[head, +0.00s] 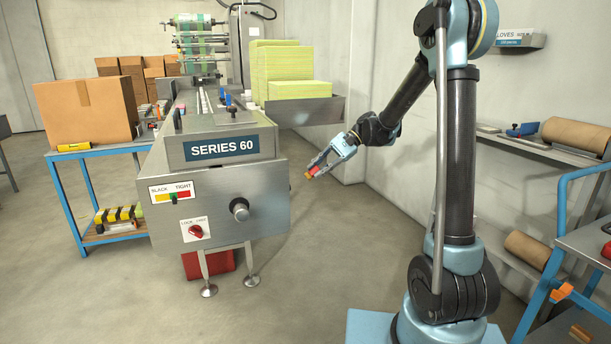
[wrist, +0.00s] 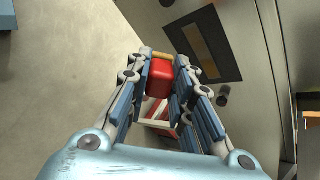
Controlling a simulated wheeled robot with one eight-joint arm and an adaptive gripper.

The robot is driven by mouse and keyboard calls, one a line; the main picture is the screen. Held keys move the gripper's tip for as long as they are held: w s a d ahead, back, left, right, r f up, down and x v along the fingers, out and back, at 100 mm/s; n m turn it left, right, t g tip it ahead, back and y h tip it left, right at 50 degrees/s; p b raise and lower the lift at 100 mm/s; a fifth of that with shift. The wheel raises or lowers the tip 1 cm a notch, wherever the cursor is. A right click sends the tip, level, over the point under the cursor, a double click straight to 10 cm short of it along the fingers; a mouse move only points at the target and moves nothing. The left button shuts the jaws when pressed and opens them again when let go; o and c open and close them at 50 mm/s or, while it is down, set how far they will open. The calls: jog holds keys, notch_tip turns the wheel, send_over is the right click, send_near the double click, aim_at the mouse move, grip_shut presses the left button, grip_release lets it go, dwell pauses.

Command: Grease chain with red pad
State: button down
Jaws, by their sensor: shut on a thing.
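My gripper (head: 319,165) is shut on a small red pad (wrist: 158,82) and holds it in the air, to the right of the SERIES 60 machine (head: 270,170). A yellow strip shows at the pad's far edge in the wrist view. In the head view the pad (head: 312,171) is small at the fingertips, clear of the machine's front. I cannot make out the chain. A narrow track (head: 203,100) runs back along the machine's top, but its details are too small to tell.
The machine's front has a slack/tight gauge (head: 173,195), a red lock switch (head: 196,231) and a round knob (head: 239,209). Yellow-green stacks (head: 290,70) stand behind it. A blue table with a cardboard box (head: 88,108) is at left. Floor between machine and wall is clear.

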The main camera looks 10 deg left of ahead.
jog(key=shift+s+a, duration=0.1)
jog(key=shift+a, duration=0.05)
jog(key=s+a, duration=0.4)
jog(key=a, duration=0.2)
jog(key=shift+a, duration=0.3)
jog(key=shift+s+a, duration=0.3)
jog(key=shift+a, duration=0.15)
dwell(0.9)
jog(key=shift+w, duration=0.1)
jog(key=shift+w+a, duration=2.05)
jog(key=shift+w, duration=1.15)
jog(key=s+d, duration=0.4)
jog(key=s, duration=0.2)
jog(key=shift+s, duration=0.3)
jog(key=shift+d, duration=0.15)
